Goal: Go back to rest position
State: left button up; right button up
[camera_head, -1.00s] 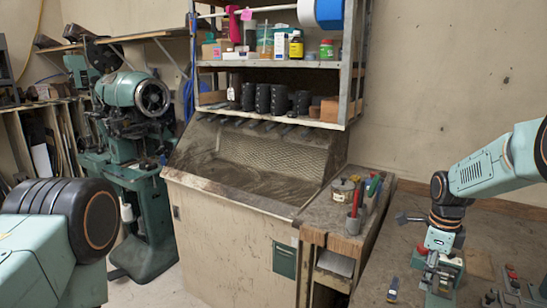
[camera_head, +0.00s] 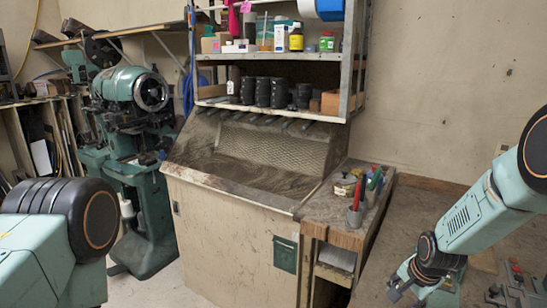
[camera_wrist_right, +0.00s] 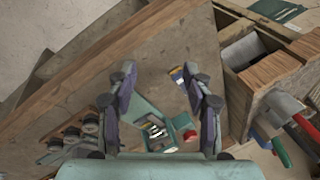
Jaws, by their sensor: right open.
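My right arm comes in from the right in the head view, its gripper (camera_head: 402,287) low over the workbench (camera_head: 408,215). In the wrist view the right gripper's two fingers (camera_wrist_right: 158,75) are spread apart with nothing between the tips. A small green device (camera_wrist_right: 158,128) with a red button lies beyond and below the fingers, apart from them. My left gripper is out of view; only a part of my left arm shows at the lower left of the head view.
A green stitching machine (camera_head: 130,150) stands at the left. A cabinet (camera_head: 230,225) with a basin and a loaded shelf (camera_head: 270,60) fills the middle.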

jog(key=s+a+f+n+g+b, duration=0.1)
jog(key=s+a+f+n+b, duration=0.2)
jog(key=s+f, duration=0.6)
jog(key=s+a+f+n+g+b, duration=0.1)
jog(key=s+a+f+n+b, duration=0.2)
jog(key=s, duration=1.5)
jog(key=s+a+f+n+g+b, duration=0.2)
jog(key=s+f+n+b, duration=0.4)
jog(key=s+f+b, duration=0.5)
notch_tip(320, 180, down, 5)
jog(key=shift+s+a+f, duration=0.15)
jog(key=shift+s+a, duration=0.25)
jog(key=shift+s, duration=0.75)
jog(key=shift+s, duration=0.15)
